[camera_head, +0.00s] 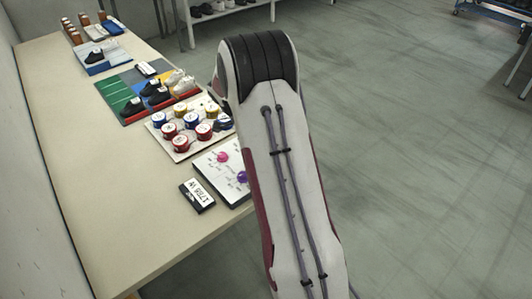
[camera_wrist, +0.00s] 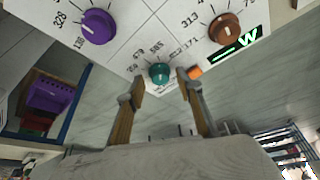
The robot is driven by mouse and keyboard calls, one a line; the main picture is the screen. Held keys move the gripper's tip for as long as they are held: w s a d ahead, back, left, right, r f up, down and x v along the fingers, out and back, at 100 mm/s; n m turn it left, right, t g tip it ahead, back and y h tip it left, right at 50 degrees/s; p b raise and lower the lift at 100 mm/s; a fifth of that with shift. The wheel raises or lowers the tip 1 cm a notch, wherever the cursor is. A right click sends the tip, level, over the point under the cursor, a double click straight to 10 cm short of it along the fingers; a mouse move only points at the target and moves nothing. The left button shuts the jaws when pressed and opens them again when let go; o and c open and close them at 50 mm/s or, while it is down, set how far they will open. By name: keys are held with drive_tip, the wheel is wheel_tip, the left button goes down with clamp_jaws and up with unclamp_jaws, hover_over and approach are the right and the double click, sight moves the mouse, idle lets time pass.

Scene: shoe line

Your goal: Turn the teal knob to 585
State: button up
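The teal knob (camera_wrist: 159,73) is on a white dial panel (camera_wrist: 140,25) with printed numbers around it. My gripper (camera_wrist: 160,78) is open, with one finger on each side of the knob in the wrist view. Whether the fingers touch it I cannot tell. In the head view the panel (camera_head: 210,171) lies at the table's near end, partly behind my arm. The teal knob and my gripper are hidden there.
A purple knob (camera_wrist: 98,26) and a brown knob (camera_wrist: 224,28) flank the teal one. An orange piece (camera_wrist: 195,72) is close to the right finger. A black sign (camera_head: 197,195) lies left of the panel. A board of round tins (camera_head: 184,128) is behind it.

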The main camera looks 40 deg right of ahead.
drive_tip(key=shift+n, duration=0.3)
drive_tip(key=n, duration=0.2)
drive_tip(key=n+t, duration=0.2)
drive_tip(key=n, duration=0.1)
drive_tip(key=shift+s+n+h, duration=0.3)
drive_tip(key=shift+s+n+t, duration=0.1)
drive_tip(key=shift+n+t, duration=0.45)
drive_tip(key=shift+n, duration=0.7)
drive_tip(key=shift+s+n+t, duration=0.1)
drive_tip(key=shift+n+t, duration=0.45)
drive_tip(key=shift+n, duration=0.7)
drive_tip(key=shift+n, duration=0.4)
drive_tip(key=shift+s+d+n+t+y, duration=0.15)
drive_tip(key=shift+n+t+y, duration=0.35)
drive_tip(key=shift+n, duration=0.95)
drive_tip(key=shift+s+d+n+t+y, duration=0.1)
drive_tip(key=shift+n+t+y, duration=0.4)
drive_tip(key=shift+n, duration=0.95)
drive_tip(key=shift+d+n+t+y, duration=0.15)
drive_tip(key=shift+n+y, duration=0.4)
drive_tip(key=shift+n, duration=0.9)
drive_tip(key=shift+d+n+t+y, duration=0.15)
drive_tip(key=shift+n+y, duration=0.4)
drive_tip(key=shift+n, duration=0.9)
drive_tip(key=shift+s+r, duration=0.1)
drive_tip(key=v, duration=0.7)
drive_tip(key=shift+r, duration=0.3)
